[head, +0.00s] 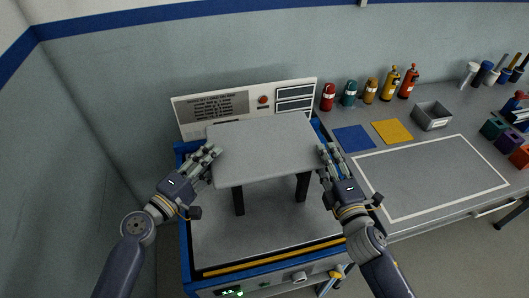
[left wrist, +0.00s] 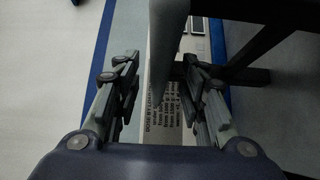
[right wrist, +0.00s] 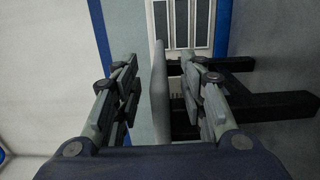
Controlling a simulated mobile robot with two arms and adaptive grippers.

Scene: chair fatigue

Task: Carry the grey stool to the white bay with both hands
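The grey stool (head: 262,148), with a flat seat and dark legs, stands upright on a grey platform (head: 225,245) inside a blue-framed machine. My left gripper (head: 213,153) is at the seat's left edge. In the left wrist view its fingers are apart, with the seat edge (left wrist: 168,35) between them. My right gripper (head: 328,152) is at the seat's right edge. In the right wrist view its fingers are open on either side of the seat edge (right wrist: 160,95), with gaps visible. The white bay (head: 400,217), a white outline on the bench at right, is empty.
A white panel (head: 188,128) with printed text stands behind the stool. Several bottles (head: 349,93) line the back of the bench. A blue mat (head: 353,138), a yellow mat (head: 391,131) and a grey bin (head: 432,115) lie behind the bay.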

